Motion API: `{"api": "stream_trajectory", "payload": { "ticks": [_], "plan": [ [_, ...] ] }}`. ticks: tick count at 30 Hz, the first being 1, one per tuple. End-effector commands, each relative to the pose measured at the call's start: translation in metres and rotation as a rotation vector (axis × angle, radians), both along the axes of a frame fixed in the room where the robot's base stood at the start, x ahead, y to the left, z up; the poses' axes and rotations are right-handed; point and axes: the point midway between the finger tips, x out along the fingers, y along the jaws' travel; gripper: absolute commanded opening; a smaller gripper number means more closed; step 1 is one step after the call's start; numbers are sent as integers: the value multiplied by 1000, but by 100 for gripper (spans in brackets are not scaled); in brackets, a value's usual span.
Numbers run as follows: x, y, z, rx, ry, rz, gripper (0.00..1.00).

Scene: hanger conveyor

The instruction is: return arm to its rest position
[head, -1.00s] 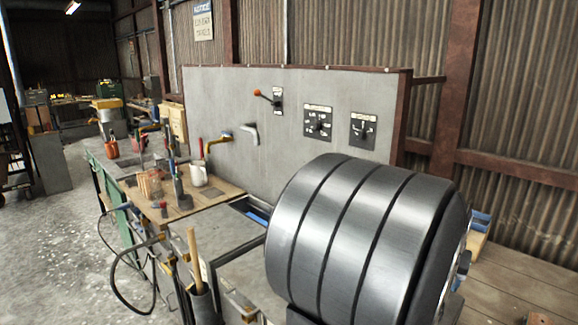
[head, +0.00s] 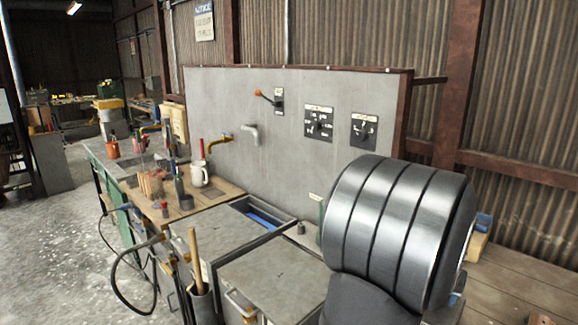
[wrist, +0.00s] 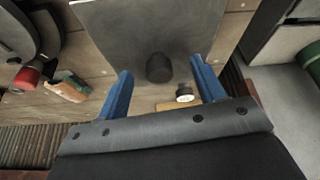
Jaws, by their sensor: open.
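My gripper (wrist: 160,92) shows in the wrist view as two blue fingers, spread apart. It is open, and nothing is held between the fingers. Below it, a grey plate (wrist: 110,28) with a dark round knob (wrist: 159,68) lies over a wooden surface. A small white-faced round piece (wrist: 184,94) is near the right finger, and I cannot tell what it is. In the head view my large grey ribbed arm link fills the right side, and the gripper itself is out of sight there.
A grey panel (head: 230,100) with an orange-knobbed lever (head: 268,97) and two dials stands behind the bench. Tools, a white mug (head: 199,175) and a wooden-handled tool (head: 194,255) are at left. A red-ended item (wrist: 28,78) lies left in the wrist view.

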Motion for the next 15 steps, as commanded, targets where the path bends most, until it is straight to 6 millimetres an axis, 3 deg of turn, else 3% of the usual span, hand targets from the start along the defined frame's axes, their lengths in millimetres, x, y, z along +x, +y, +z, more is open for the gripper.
{"api": "stream_trajectory", "payload": {
  "ticks": [5, 15],
  "plan": [
    [-4, 4, 15, -2, -3, 0, 63],
    [-23, 19, 73, -3, -4, 0, 63]
  ]
}}
